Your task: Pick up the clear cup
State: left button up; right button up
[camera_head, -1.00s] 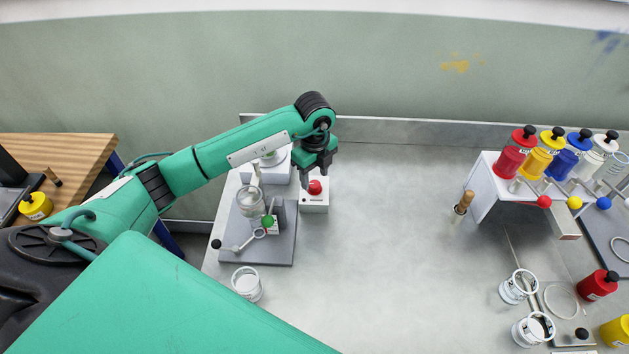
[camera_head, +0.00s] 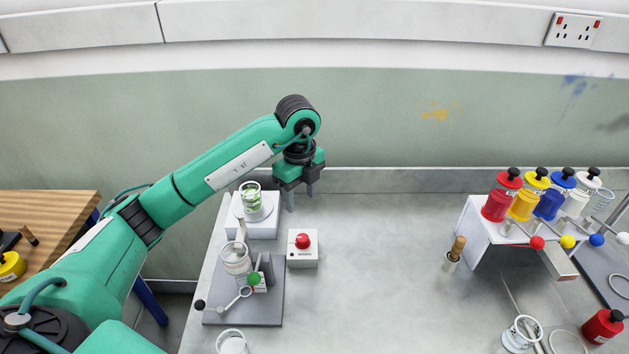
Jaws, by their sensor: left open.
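My left gripper (camera_head: 301,198) is open, points down and is empty, above the back of the bench. A clear cup with green in it (camera_head: 251,195) stands on a white box-shaped device to the left of the gripper. Another clear cup (camera_head: 236,260) sits at the grey stand (camera_head: 222,317) in front of that device. A third clear cup (camera_head: 231,343) is at the bottom edge, partly cut off. One more clear cup (camera_head: 521,335) stands at the lower right. I cannot tell which cup is meant. My right gripper is not in view.
A white box with a red button (camera_head: 302,242) stands beside the grey stand. A white rack (camera_head: 480,225) with red, yellow, blue and white bottles is at the right. A wooden-handled tool (camera_head: 455,252) stands upright left of it. The middle of the bench (camera_head: 375,270) is clear.

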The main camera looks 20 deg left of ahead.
aim_at(250, 197)
jog(key=k+j, duration=0.25)
jog(key=k, duration=0.2)
jog(key=k+j, duration=0.25)
jog(key=k, duration=0.25)
jog(key=k+j, duration=0.25)
jog(key=k, duration=0.2)
